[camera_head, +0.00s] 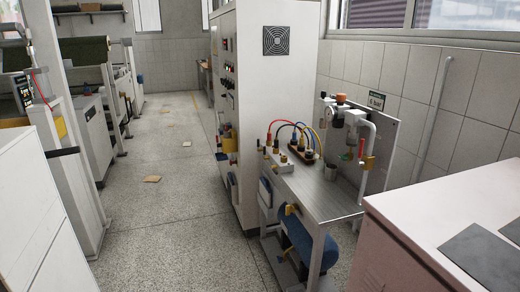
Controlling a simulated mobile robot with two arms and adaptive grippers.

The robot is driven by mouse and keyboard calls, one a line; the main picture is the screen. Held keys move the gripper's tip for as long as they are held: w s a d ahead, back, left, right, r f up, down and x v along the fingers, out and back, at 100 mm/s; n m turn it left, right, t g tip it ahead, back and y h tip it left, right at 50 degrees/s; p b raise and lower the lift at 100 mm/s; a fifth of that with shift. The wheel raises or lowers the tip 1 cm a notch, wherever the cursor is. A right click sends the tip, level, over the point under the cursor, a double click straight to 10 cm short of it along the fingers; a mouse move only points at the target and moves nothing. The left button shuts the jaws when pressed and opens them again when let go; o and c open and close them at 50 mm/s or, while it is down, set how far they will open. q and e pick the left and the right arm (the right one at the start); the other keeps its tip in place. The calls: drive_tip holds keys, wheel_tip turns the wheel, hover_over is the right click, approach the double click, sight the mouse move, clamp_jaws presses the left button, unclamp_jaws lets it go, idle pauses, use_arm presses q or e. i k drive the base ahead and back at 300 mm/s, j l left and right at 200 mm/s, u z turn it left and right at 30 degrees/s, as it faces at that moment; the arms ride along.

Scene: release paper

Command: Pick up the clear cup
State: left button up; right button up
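I cannot pick out a clear cup for certain in this view. A small grey cup-like container (330,171) stands on the metal bench (318,192), right of the middle. It is too small to tell if it is clear. Neither of my grippers is in view.
A tall white control cabinet (268,95) stands behind the bench. Hoses and fittings (294,145) crowd the bench top, and a blue tank (307,243) sits below. A pinkish cabinet (400,225) is at the lower right. Machines (90,110) line the left. The speckled floor (165,215) between is mostly free.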

sight(320, 161)
drive_tip(key=i+z, duration=0.1)
drive_tip(key=i, duration=0.55)
drive_tip(key=i+j+z, duration=0.15)
drive_tip(key=i, duration=0.55)
